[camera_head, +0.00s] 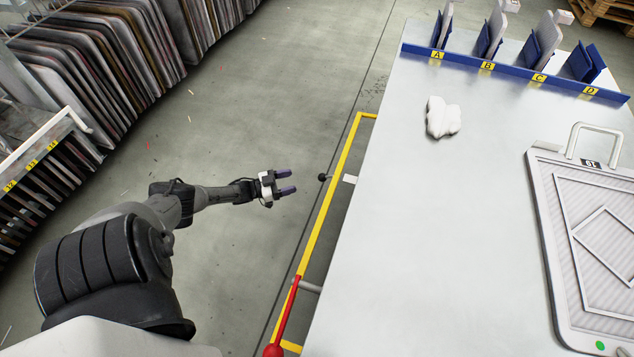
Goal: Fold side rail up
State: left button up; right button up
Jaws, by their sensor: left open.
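The yellow side rail (327,205) runs along the left side of the white table (440,220), apart from its edge, with short ends turned in toward the table. It looks lower than the tabletop, though its exact height is hard to tell. A black ball knob (322,177) sits by the rail, in line with a small white block (350,179) at the table edge. A red lever (284,318) with a red ball end stands near the rail's front end. My left gripper (288,181) is open and empty, left of the knob and apart from it. My right gripper is out of view.
On the table are a crumpled white cloth (442,118), a grey framed panel (595,240) with a handle, and a blue rack (510,72) with slots A to D. Racks of upright panels (100,70) stand at the left.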

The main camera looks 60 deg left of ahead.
aim_at(322, 177)
pick_arm(q)
jog(key=shift+d+f+b+x, duration=0.1)
jog(key=shift+f+b+x, duration=0.15)
jog(key=shift+b+x, duration=1.25)
jog(key=shift+d+f+b+x, duration=0.1)
jog(key=shift+f+b+x, duration=0.2)
jog(key=shift+x, duration=2.3)
jog(key=shift+d+f+b+x, duration=0.1)
jog(key=shift+f+b+x, duration=0.15)
jog(key=shift+b+x, duration=1.2)
jog(key=shift+w+d+p, duration=0.15)
jog(key=shift+w+p, duration=0.3)
jog(key=shift+p, duration=0.15)
jog(key=shift+c, duration=0.4)
grip_shut()
